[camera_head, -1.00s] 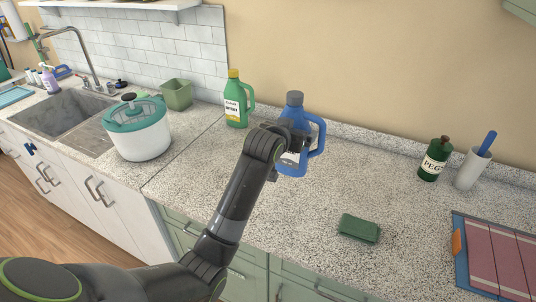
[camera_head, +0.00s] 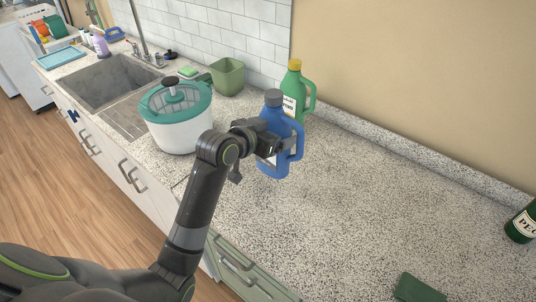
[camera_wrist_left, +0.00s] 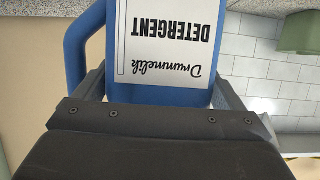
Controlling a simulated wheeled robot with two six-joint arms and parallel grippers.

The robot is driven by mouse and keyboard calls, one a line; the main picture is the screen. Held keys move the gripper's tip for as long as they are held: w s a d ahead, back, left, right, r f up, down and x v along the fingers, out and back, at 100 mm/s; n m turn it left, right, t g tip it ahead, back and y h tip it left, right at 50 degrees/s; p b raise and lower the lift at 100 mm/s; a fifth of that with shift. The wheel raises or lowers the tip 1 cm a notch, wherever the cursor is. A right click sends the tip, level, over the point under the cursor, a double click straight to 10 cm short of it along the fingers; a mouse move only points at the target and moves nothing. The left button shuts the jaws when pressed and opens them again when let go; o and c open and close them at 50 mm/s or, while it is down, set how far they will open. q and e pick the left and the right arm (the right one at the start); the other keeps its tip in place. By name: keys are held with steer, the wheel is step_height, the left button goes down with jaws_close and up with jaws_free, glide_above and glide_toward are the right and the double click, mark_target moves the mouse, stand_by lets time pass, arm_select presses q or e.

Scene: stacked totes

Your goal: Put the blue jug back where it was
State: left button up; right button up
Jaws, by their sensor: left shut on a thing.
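The blue jug (camera_head: 280,160) has a grey cap, a handle on its right and a white label. It is upright over the counter, in front and a little left of the green jug (camera_head: 296,88). My left gripper (camera_head: 265,145) is shut around the blue jug's body from the left. In the left wrist view the jug (camera_wrist_left: 165,40) fills the space between the fingers, its "Drummelik DETERGENT" label upside down. Whether its base touches the counter is hard to tell. My right gripper is not in view.
A white pot with a teal lid (camera_head: 178,115) stands just left of my arm. A green square container (camera_head: 228,77) is behind it, near the wall. The sink (camera_head: 105,83) is farther left. The counter (camera_head: 380,200) to the right is mostly clear, with a green sponge (camera_head: 418,289) at the front.

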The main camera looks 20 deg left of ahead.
arm_select(q)
step_height(320, 180, down, 6)
steer(key=shift+p, duration=0.35)
steer(key=shift+f, duration=0.15)
steer(key=o, duration=0.8)
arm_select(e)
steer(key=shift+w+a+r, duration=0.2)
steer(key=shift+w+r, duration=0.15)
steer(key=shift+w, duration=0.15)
